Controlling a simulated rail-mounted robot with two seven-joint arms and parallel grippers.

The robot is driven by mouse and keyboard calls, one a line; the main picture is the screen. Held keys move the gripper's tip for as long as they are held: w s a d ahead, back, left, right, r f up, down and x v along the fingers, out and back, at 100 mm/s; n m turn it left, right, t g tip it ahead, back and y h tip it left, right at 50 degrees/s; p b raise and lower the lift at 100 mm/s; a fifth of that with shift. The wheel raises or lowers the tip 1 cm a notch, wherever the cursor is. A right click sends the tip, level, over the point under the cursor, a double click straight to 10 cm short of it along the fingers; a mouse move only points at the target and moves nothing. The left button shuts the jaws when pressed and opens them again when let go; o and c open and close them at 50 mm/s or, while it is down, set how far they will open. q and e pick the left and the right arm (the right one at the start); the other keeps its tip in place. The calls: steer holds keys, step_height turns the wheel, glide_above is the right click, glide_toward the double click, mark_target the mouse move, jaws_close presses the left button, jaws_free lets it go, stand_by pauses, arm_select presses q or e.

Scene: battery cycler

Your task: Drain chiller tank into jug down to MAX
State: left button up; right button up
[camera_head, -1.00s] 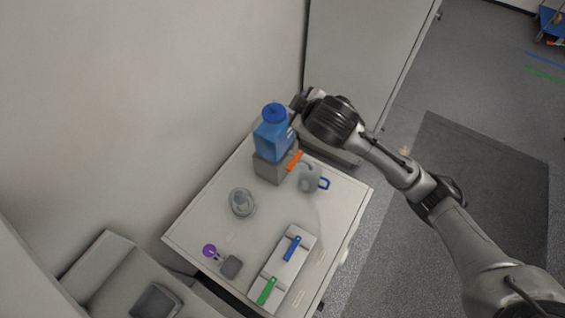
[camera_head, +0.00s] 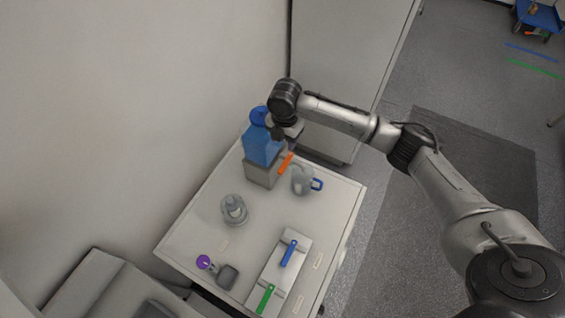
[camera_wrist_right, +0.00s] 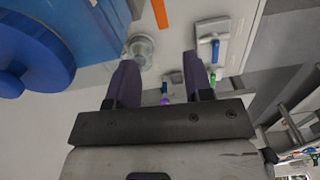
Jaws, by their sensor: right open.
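The chiller tank is a translucent blue container (camera_head: 262,146) with a blue cap on a grey base (camera_head: 261,174), at the back of the table. An orange lever (camera_head: 285,162) sticks out from its right side. The translucent jug (camera_head: 301,181) with a blue handle stands just right of the base. My right gripper (camera_wrist_right: 160,75) is open and empty. In the head view its arm covers the fingers, close beside the tank's upper right. In the right wrist view the tank (camera_wrist_right: 95,25) is at the left and the orange lever (camera_wrist_right: 160,13) at the top. The MAX mark is not readable.
On the white table (camera_head: 192,228) are a clear round vessel (camera_head: 234,210), a purple-knobbed item (camera_head: 204,262) and a pale tray (camera_head: 273,272) with blue and green handles. A wall is behind, and a tall cabinet (camera_head: 345,55) stands beyond the table.

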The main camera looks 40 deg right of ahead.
mark_target(284, 165)
steer(key=shift+n, duration=0.3)
step_height(284, 165, down, 14)
steer(key=shift+r+p, duration=0.1)
steer(key=shift+p, duration=0.3)
jaws_close()
stand_by(0.5)
